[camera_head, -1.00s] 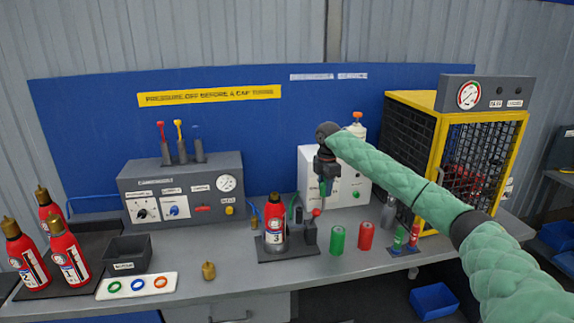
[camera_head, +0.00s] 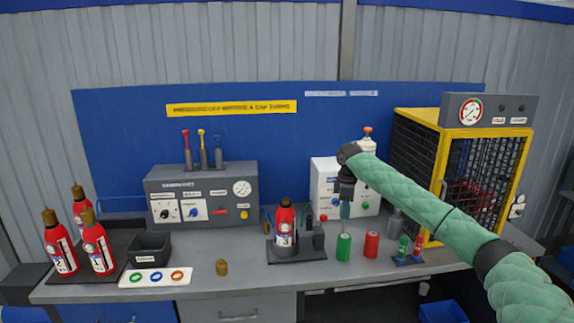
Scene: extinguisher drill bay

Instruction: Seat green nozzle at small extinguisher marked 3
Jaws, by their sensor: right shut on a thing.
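The small red extinguisher marked 3 (camera_head: 285,238) stands upright in a dark holder (camera_head: 296,257) at the middle of the bench. My right gripper (camera_head: 346,198) is to the right of the extinguisher's top, pointing down in front of the white box. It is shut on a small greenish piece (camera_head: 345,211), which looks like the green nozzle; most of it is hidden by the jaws. The piece is apart from the extinguisher in the picture. My left gripper is not in view.
A green can (camera_head: 343,247) and a red can (camera_head: 371,244) stand below my right gripper. A yellow-framed cage (camera_head: 470,132) is at right. Larger extinguishers (camera_head: 98,252) stand at left.

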